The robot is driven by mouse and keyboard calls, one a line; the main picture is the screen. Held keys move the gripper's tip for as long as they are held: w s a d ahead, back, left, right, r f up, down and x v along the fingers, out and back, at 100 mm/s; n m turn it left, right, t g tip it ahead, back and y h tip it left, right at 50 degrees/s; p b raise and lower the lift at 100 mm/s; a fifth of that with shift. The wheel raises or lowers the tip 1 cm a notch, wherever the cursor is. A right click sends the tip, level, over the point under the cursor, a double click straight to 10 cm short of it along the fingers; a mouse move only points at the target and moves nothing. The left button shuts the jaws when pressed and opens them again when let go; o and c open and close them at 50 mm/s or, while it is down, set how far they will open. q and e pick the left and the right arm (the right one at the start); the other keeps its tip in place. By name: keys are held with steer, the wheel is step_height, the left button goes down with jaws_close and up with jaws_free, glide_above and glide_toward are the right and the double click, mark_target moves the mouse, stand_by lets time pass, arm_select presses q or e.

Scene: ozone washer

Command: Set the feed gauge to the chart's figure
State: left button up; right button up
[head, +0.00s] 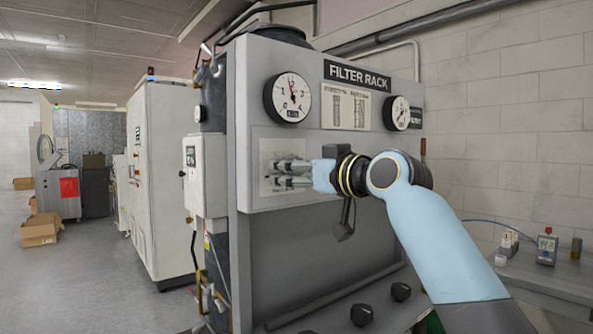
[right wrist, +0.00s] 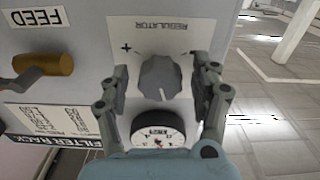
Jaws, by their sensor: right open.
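The grey filter rack carries a round white gauge (head: 287,97) at its upper left, needle pointing roughly up; its figures are too small to read surely. A second gauge (head: 397,113) is at the right. Between them hangs the chart (head: 346,108), its lines unreadable. My right gripper (head: 272,173) is at the panel below the left gauge. In the right wrist view, which is upside down, a grey regulator knob (right wrist: 161,77) sits between the open fingers, with a gap visible on each side. A gauge (right wrist: 157,130) also shows there. My left gripper is out of view.
In the wrist view a brass-coloured handle (right wrist: 52,65) is beside a FEED label (right wrist: 40,38). A side table (head: 555,278) with small devices stands right.

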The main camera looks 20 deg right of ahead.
steer(key=v, duration=1.2)
